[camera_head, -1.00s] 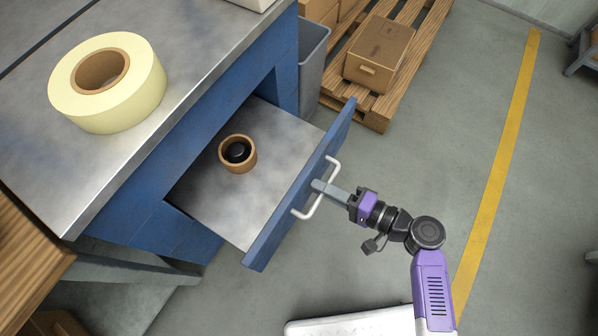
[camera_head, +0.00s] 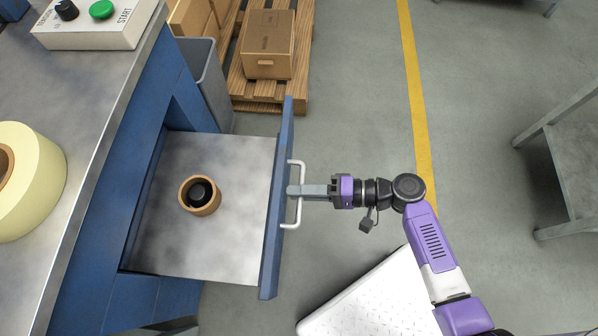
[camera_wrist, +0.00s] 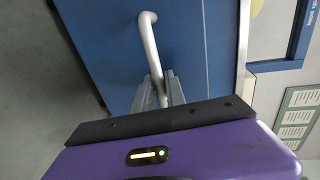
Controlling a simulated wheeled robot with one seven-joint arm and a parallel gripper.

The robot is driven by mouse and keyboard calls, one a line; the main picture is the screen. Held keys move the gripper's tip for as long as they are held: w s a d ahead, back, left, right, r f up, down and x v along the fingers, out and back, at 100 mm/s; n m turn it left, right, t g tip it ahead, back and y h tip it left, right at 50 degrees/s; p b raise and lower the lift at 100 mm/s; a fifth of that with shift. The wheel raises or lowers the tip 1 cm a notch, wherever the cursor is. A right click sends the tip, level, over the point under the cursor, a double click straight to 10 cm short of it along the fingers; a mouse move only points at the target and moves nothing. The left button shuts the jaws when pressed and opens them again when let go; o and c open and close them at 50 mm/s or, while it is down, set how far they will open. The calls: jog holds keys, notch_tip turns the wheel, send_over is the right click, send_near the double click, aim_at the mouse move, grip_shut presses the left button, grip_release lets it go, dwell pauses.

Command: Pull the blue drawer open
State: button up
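The blue drawer (camera_head: 277,215) is pulled well out of the blue workbench, with its grey metal floor showing. A white bar handle (camera_head: 299,213) is on its front, and the handle also shows in the wrist view (camera_wrist: 149,42). My gripper (camera_head: 298,190) is at the handle, with its fingers around the bar. In the wrist view, my gripper's fingers (camera_wrist: 161,92) sit close together on either side of the handle bar. The exact contact is partly hidden. A tan ring with a black centre (camera_head: 200,196) sits inside the drawer.
A pale yellow roll (camera_head: 32,185) and a control box with a green button (camera_head: 98,34) are on the bench top. A grey bin (camera_head: 205,85) and a pallet with a cardboard box (camera_head: 268,45) stand beyond the drawer. A metal table (camera_head: 565,150) stands at right.

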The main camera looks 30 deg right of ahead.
jog(key=shift+o, duration=1.3)
jog(key=shift+d, duration=0.1)
jog(key=v, duration=0.7)
jog(key=shift+s+d+p, duration=0.25)
jog(key=shift+s+p, duration=0.05)
jog(key=shift+p, duration=0.15)
jog(key=shift+w, duration=0.1)
